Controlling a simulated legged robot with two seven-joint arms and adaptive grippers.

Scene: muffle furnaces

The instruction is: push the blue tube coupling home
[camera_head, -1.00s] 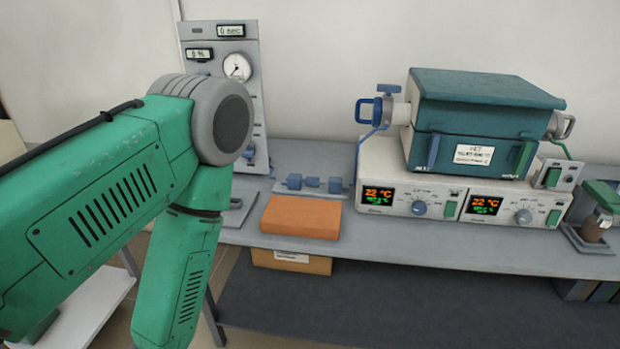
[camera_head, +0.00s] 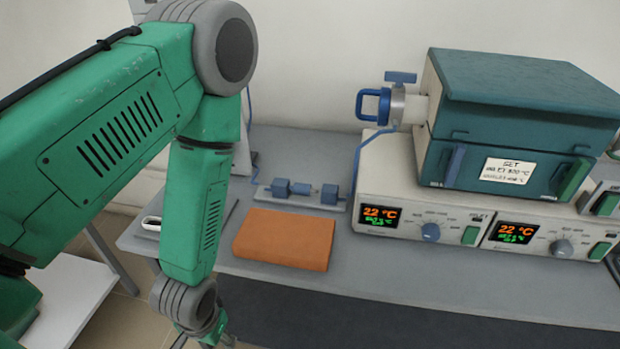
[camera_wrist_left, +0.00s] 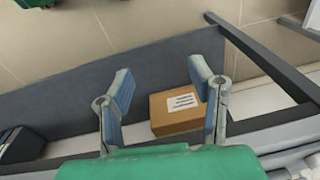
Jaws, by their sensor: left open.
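The blue tube coupling, with a blue loop handle (camera_head: 373,105) and a grey collar, sits on the white tube at the left end of the teal furnace (camera_head: 525,115). I cannot tell how far it is seated on the tube. My left arm hangs down on the left; its gripper (camera_head: 207,340) is partly cut off at the bottom edge, well below and left of the coupling. In the left wrist view the left gripper (camera_wrist_left: 160,80) is open, with nothing between its fingers. It points down toward the lower shelf and floor. My right gripper is not in view.
An orange block (camera_head: 285,238) lies on the grey bench near its front edge. Behind it is a plate with small blue fittings (camera_head: 300,190). White control units (camera_head: 460,205) stand under the furnace.

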